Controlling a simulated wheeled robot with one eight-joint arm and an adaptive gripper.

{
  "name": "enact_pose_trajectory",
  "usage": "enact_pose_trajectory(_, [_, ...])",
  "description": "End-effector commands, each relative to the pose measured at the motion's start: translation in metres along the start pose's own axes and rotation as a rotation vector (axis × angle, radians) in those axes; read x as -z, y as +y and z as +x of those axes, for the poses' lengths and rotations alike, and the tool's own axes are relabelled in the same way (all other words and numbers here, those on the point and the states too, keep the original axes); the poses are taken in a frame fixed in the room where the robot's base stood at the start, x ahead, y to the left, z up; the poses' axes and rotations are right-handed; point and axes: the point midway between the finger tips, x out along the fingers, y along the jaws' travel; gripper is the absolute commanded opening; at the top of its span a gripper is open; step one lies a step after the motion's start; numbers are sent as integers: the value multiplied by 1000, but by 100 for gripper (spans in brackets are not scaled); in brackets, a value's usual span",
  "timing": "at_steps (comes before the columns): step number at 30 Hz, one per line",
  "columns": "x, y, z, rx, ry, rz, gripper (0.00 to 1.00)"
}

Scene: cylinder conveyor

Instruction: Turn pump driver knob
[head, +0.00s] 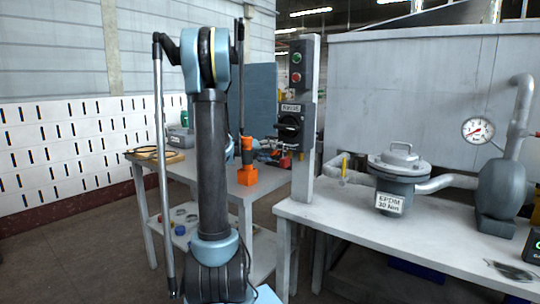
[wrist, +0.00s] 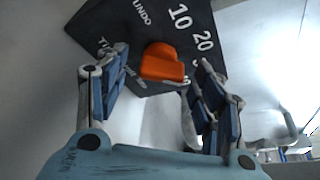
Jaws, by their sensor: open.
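In the wrist view an orange knob (wrist: 162,62) sits on a dark panel (wrist: 105,28). My gripper (wrist: 163,60) is open. Its fingers lie left and right of the knob, with a gap showing on the left; I cannot tell whether the right finger touches it. In the head view my gripper is not clearly seen. There a black switch box (head: 290,130) is on a grey post, and an orange tool (head: 247,158) stands in an orange block on the table.
Green and red buttons (head: 296,68) sit above the switch box. On the right bench are a grey pump body (head: 398,165) labelled "EPDM 30 Nm", pipes and a pressure gauge (head: 478,130). The grey post (head: 303,170) rises beside my arm.

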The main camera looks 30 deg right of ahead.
Motion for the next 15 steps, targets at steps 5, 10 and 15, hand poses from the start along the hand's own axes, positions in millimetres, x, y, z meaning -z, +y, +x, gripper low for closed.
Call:
enact_pose_trajectory(5, [0, 1, -27, -2, -3, -1, 62])
enact_pose_trajectory(10, [0, 1, -58, -3, -3, -2, 62])
enact_pose_trajectory(15, [0, 2, -86, -3, -3, -2, 62])
